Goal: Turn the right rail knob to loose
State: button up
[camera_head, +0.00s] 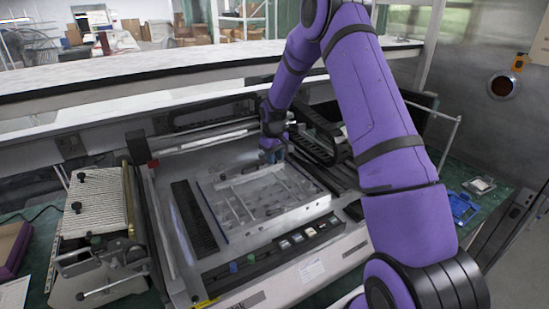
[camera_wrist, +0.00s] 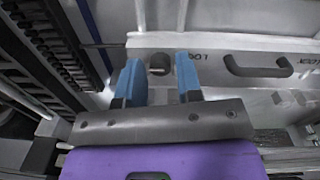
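In the wrist view, a dark round knob (camera_wrist: 159,64) sits on a light metal rail (camera_wrist: 210,57), beside dark markings that look like "001". My gripper (camera_wrist: 160,80) has two blue fingers spread apart, one on each side of the knob in the picture. The fingers look open, with clear space between them and the knob; I cannot tell how far the knob is beyond the tips. In the head view, my gripper (camera_head: 271,150) is over the back part of the machine bed, and the knob cannot be made out there.
A dark handle (camera_wrist: 256,66) is on the same rail, right of the knob. The machine's metal plate (camera_head: 262,205) lies in front of my gripper. A row of buttons (camera_head: 298,239) lines the front edge. A ribbed fixture (camera_head: 97,200) stands at left, a blue tray (camera_head: 463,209) at right.

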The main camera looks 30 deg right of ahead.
jog(key=shift+o, duration=0.9)
notch_tip(320, 180, up, 11)
jog(key=shift+a, duration=0.15)
jog(key=shift+s, duration=0.1)
jog(key=s+a+r+t, duration=0.1)
jog(key=s+a+r, duration=0.3)
jog(key=s+r, duration=0.55)
jog(key=s+a+r+t, duration=0.1)
jog(key=s+a+r, duration=0.3)
jog(key=s+r, duration=0.5)
jog(key=s+a+r+m+t, duration=0.1)
jog(key=s+a, duration=0.1)
jog(key=s, duration=1)
jog(key=s+a+r+m+t, duration=0.1)
jog(key=s+a+r+t, duration=0.1)
jog(key=s, duration=0.9)
jog(key=shift+s+a, duration=0.35)
jog(key=shift+a, duration=0.1)
